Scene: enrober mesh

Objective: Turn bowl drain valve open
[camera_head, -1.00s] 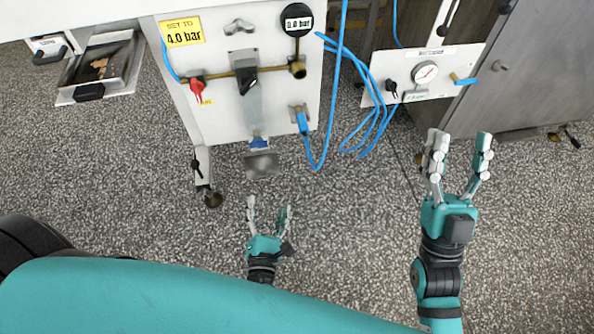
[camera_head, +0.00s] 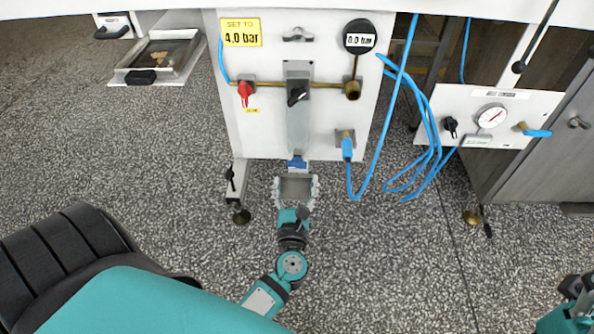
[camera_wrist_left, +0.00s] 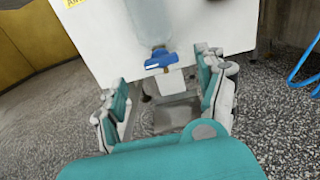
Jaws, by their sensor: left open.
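The blue drain valve (camera_head: 297,162) sits at the bottom of a grey, cloudy bowl (camera_head: 298,122) on the white panel. In the left wrist view the blue valve handle (camera_wrist_left: 158,61) lies crosswise under the bowl (camera_wrist_left: 148,22). My left gripper (camera_head: 296,188) is open below the valve, its fingers apart to either side of a small metal tray as seen from above. In the left wrist view the open fingers (camera_wrist_left: 165,98) frame the space below the handle, and nothing is between them at the valve. My right gripper (camera_head: 577,286) shows only partly at the lower right edge.
Loose blue hoses (camera_head: 430,150) hang at right. The metal tray (camera_head: 296,190) is below the valve. Open floor lies in front.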

